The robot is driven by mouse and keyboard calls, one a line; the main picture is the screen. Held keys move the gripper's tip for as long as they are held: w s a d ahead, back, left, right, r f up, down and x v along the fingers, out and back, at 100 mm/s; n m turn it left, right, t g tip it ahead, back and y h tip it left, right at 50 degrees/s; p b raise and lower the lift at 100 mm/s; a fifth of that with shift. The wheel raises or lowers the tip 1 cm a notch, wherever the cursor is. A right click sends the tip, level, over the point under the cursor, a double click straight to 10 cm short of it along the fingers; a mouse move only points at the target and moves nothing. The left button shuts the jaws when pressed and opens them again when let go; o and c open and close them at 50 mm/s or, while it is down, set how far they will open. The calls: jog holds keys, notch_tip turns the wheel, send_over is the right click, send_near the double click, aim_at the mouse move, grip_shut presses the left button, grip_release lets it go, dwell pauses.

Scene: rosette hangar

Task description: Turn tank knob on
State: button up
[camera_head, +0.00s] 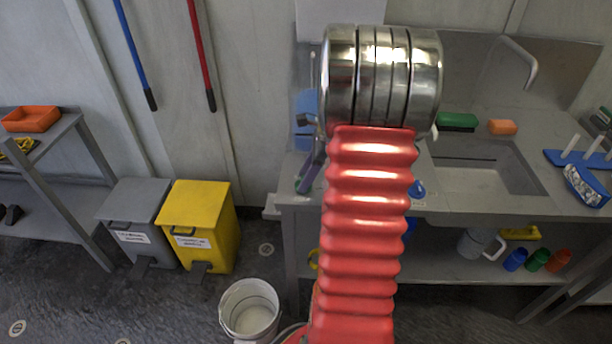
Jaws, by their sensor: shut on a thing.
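My arm reaches up through the middle of the view and ends in a wide metal wrist. My gripper is hidden behind this wrist, so its jaws and whatever is between them do not show. A pale box-like thing (340,12) on the wall shows above the wrist, cut off by the top edge. It may be the tank, but I cannot tell. No knob shows.
A steel sink counter (470,205) with a tap (525,60) stands behind and right of my arm. A green brush (457,121) and an orange sponge (502,127) lie behind the basin. A white bucket (250,310), yellow bin (200,225) and grey bin (135,215) stand on the floor at left.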

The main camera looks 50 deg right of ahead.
jog(key=shift+n, duration=0.3)
jog(key=n, duration=0.1)
jog(key=n+g+y, duration=0.1)
jog(key=n, duration=0.1)
jog(key=shift+w+d+n, duration=0.1)
jog(key=shift+w+n, duration=0.1)
jog(key=shift+n, duration=0.1)
jog(key=n+g, duration=0.1)
jog(key=n, duration=0.1)
jog(key=n+g, duration=0.1)
jog(key=n, duration=0.1)
jog(key=shift+w+n+y, duration=0.2)
jog(key=shift+n+y, duration=0.1)
jog(key=n, duration=0.2)
jog(key=n+g, duration=0.1)
jog(key=n, duration=0.1)
jog(key=shift+w+g, duration=0.1)
jog(key=shift+g, duration=0.2)
jog(key=n, duration=0.2)
jog(key=n+g+h, duration=0.1)
jog(key=n, duration=0.1)
jog(key=shift+w+n+g, duration=0.1)
jog(key=shift+n+g, duration=0.2)
jog(key=shift+n, duration=0.1)
jog(key=o, duration=1)
jog(key=shift+o, duration=0.2)
